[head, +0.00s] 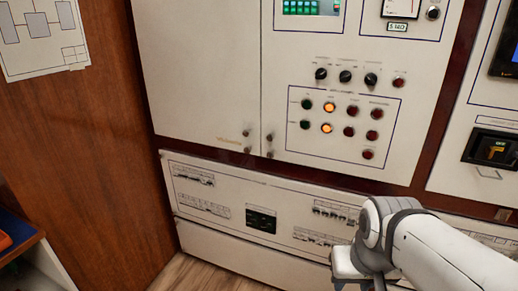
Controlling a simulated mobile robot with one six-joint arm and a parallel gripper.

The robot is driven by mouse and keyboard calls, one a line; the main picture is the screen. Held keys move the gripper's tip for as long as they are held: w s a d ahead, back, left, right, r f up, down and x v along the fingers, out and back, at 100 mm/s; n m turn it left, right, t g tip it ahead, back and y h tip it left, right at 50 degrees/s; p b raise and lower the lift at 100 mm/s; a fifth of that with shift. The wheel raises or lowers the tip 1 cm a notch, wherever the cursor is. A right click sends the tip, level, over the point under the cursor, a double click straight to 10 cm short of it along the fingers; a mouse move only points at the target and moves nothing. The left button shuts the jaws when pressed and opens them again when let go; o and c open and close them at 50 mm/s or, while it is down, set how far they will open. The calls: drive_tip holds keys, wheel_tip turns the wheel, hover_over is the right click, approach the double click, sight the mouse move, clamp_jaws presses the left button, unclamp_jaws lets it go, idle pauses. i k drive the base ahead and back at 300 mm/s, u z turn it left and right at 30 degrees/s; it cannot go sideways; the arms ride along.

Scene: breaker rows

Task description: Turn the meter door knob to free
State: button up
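The upper white cabinet has a plain left door (195,75) and a right panel with a meter (403,7) at its top. Small dark metal knobs sit on both sides of the seam between them. One pair is an upper left knob (249,132) and an upper right knob (270,137). Below it are a lower left knob (247,150) and a lower right knob (270,154). I cannot tell which one is the meter door knob, and their turn positions are too small to read. My arm enters at the lower right, away from these knobs. My gripper's fingers do not show.
The right panel carries black rotary switches (345,76) and several round buttons, two lit orange. A white lower panel (285,215) has rows of breakers. A wooden wall (80,150) stands at the left.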

sight(270, 154)
drive_tip(key=i, duration=1)
drive_tip(key=u, duration=0.05)
